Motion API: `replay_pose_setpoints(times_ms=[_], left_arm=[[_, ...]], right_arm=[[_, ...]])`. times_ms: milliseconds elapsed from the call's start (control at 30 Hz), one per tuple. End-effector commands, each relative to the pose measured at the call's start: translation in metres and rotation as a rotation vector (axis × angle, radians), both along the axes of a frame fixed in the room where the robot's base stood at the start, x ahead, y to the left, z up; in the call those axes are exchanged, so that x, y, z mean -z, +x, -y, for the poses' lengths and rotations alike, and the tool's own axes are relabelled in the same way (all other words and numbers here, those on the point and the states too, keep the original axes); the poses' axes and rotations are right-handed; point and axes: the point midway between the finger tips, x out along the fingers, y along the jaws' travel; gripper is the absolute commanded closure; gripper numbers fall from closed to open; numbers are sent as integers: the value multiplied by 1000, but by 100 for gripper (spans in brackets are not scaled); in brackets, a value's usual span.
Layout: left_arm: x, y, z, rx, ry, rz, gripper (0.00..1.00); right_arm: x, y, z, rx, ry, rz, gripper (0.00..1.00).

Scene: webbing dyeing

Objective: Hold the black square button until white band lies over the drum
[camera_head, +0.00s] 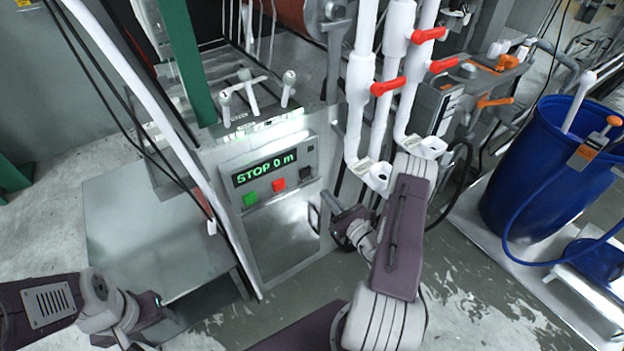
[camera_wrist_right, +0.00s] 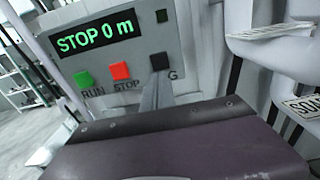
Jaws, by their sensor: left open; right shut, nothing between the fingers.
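The black square button (camera_head: 306,172) is at the right of the control panel; in the right wrist view, the black button (camera_wrist_right: 159,62) is right of the red STOP button. My right gripper (camera_head: 327,199) is shut and empty. In the right wrist view its fingers (camera_wrist_right: 154,92) point up at the black button, with tips just below it; I cannot tell whether they touch. A reddish-brown drum (camera_head: 290,12) shows partly at the top edge. Thin white strands hang near it, but I cannot tell if they are the white band. My left gripper (camera_head: 150,318) is open, low at the left.
The display (camera_head: 264,168) reads "STOP 0 m". A green RUN button (camera_head: 250,198) and red STOP button (camera_head: 278,185) sit beside the black one. White pipes with red valve handles (camera_head: 388,87) rise close right of the panel. A blue barrel (camera_head: 545,165) stands further right.

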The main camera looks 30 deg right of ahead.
Motion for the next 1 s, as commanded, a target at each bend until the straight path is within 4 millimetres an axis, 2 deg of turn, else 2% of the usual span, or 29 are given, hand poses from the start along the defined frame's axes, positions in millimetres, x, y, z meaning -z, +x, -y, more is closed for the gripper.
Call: replay_pose_setpoints(times_ms=[200,400,600,1000], left_arm=[[-3,0,0,0,0,0,42],[-5,0,0,0,0,0,42],[-6,0,0,0,0,0,42],[-4,0,0,0,0,0,42]], right_arm=[[-1,48,-5,-6,-2,3,100],[-1,79,-7,-2,-1,2,100],[0,90,-7,0,1,0,100],[1,91,-7,0,1,0,100]])
